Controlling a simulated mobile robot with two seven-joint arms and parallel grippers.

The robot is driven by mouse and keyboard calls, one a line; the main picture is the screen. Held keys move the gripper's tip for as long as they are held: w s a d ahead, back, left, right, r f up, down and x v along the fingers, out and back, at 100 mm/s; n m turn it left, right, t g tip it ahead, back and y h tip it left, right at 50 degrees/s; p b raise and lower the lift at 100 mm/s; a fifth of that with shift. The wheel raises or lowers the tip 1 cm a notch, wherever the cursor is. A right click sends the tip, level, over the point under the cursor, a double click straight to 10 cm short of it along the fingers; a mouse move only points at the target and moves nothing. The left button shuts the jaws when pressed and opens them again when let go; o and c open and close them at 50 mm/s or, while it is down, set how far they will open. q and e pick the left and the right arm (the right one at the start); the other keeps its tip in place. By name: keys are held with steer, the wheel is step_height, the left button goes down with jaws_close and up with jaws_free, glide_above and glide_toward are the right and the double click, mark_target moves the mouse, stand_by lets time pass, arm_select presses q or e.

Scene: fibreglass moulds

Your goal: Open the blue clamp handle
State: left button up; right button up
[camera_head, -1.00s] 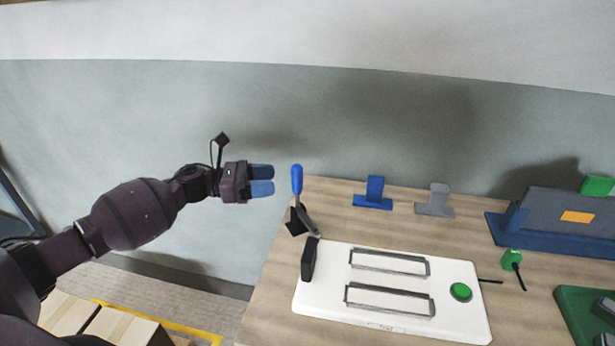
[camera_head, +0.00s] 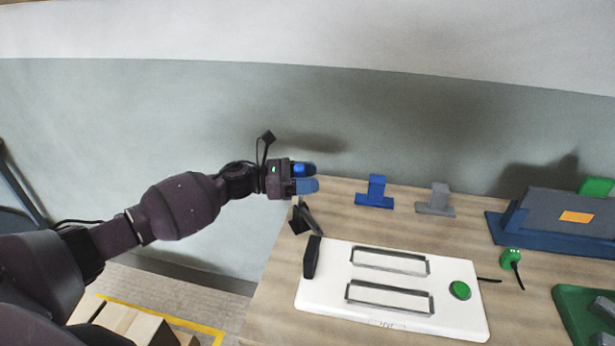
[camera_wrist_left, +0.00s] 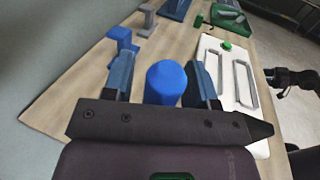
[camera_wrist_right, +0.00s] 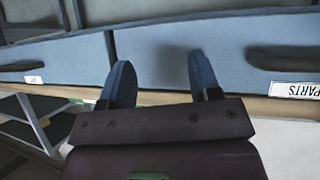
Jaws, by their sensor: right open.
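The blue clamp handle (camera_head: 299,169) stands upright on the dark clamp (camera_head: 301,219) at the table's left edge. In the head view my left gripper (camera_head: 314,178) overlaps the handle and hides much of it. In the left wrist view the handle (camera_wrist_left: 166,85) stands between the two blue fingers of my left gripper (camera_wrist_left: 160,70). A gap shows on its left side, and the right finger is close to it. My left gripper is open. My right gripper (camera_wrist_right: 160,75) shows only in its own wrist view, open and empty, in front of blue-grey drawers.
A white board (camera_head: 390,312) with two metal frames and a green button (camera_head: 460,290) lies right of the clamp. A blue bracket (camera_head: 375,192) and a grey bracket (camera_head: 438,202) stand behind. A larger blue fixture (camera_head: 545,230) stands at the right.

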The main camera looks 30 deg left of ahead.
arm_select(q)
jaws_close()
arm_select(e)
steer(key=shift+s+d+f, duration=0.1)
steer(key=shift+s+f, duration=0.05)
steer(key=shift+s, duration=0.3)
